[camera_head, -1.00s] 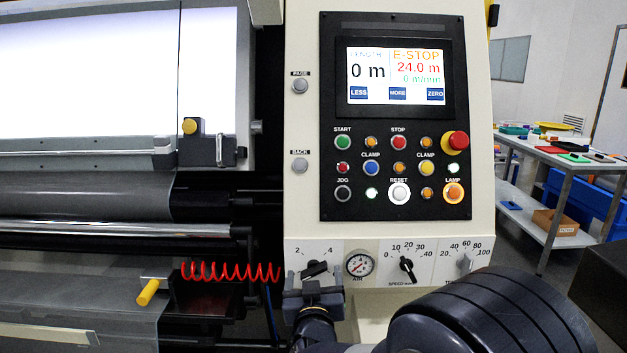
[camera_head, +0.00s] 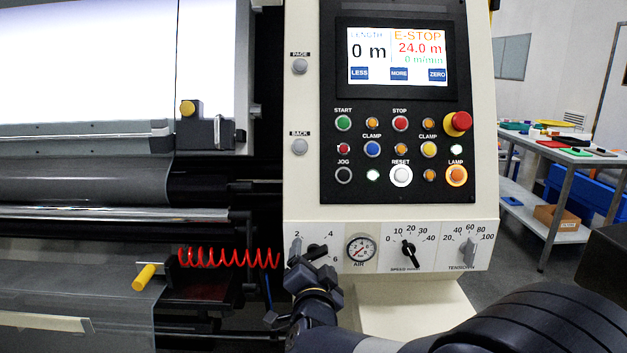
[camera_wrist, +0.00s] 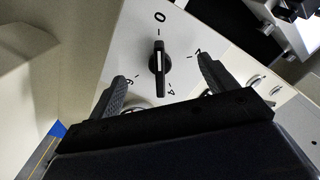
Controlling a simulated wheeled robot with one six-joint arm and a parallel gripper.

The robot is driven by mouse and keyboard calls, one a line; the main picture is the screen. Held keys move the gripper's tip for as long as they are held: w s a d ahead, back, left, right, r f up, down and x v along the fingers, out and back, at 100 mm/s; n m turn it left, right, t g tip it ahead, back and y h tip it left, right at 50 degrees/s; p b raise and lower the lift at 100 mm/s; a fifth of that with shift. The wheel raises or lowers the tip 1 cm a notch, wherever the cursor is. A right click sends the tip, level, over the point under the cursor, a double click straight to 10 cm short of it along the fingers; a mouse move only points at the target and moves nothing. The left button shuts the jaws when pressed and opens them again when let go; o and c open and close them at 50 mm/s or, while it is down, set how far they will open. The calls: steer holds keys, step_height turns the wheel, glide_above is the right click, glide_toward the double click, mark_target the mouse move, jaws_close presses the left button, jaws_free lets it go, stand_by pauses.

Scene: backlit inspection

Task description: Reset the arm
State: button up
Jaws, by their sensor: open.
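My gripper (camera_head: 310,262) is in front of the lower left of the machine's control panel. Its fingers are open and hold nothing. In the wrist view, the two fingers of my gripper (camera_wrist: 161,70) stand apart on either side of a black rotary knob (camera_wrist: 160,58) with a white mark, on a dial numbered 0 to 6. I cannot tell how far the fingertips are from the panel face. In the head view, the same knob (camera_head: 317,250) shows just above my gripper, and part of its scale is hidden.
To the right of the knob are an air gauge (camera_head: 361,252), a speed knob (camera_head: 409,253) and a tension knob (camera_head: 470,251). Above them is the black button panel (camera_head: 385,187) with a screen (camera_head: 396,56) reading E-STOP. A red coiled hose (camera_head: 228,258) hangs at left.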

steer(key=m+b, duration=0.1)
steer(key=m, duration=0.7)
steer(key=shift+b, duration=0.35)
